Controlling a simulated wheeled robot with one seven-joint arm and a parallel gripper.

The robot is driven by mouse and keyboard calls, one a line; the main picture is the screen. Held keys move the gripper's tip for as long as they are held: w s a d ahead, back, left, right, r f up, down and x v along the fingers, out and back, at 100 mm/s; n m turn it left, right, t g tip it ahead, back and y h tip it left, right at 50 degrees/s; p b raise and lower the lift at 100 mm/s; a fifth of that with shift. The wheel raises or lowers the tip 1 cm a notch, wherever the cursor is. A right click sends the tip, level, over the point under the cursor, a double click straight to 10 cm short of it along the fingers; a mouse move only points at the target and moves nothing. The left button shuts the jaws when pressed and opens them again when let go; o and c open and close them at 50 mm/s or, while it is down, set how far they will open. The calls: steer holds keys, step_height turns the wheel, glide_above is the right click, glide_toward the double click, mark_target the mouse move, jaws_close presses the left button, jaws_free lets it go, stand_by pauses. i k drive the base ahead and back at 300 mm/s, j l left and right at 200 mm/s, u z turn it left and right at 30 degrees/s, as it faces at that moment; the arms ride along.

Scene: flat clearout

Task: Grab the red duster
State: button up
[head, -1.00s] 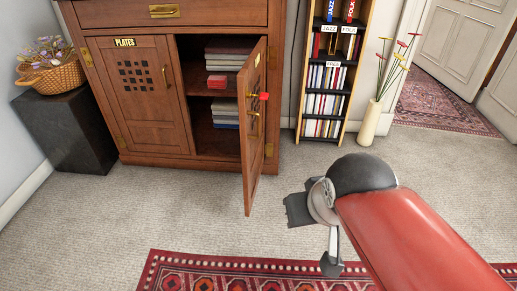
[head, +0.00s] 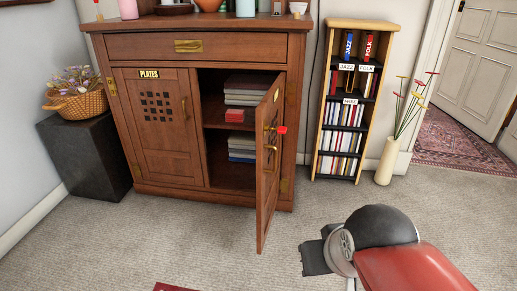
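I cannot clearly make out a red duster. A small red item (head: 282,130) shows at the edge of the open cabinet door (head: 268,175), by its brass fittings.
The wooden cabinet (head: 155,125) has its right door swung out into the room. A bookcase (head: 347,100) and a vase with stems (head: 388,162) stand to the right. A flower basket (head: 78,104) sits on a black block (head: 85,155).

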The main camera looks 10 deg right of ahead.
mark_target(232, 115)
steer(key=i+j, duration=0.2)
steer(key=j, duration=0.15)
steer(key=i+j+z, duration=0.15)
steer(key=i+j, duration=0.25)
steer(key=j, duration=0.3)
steer(key=i+j+z, duration=0.15)
steer(key=j, duration=0.2)
steer(key=i+j, duration=0.25)
steer(key=i+j+z, duration=0.2)
steer(key=i, duration=0.35)
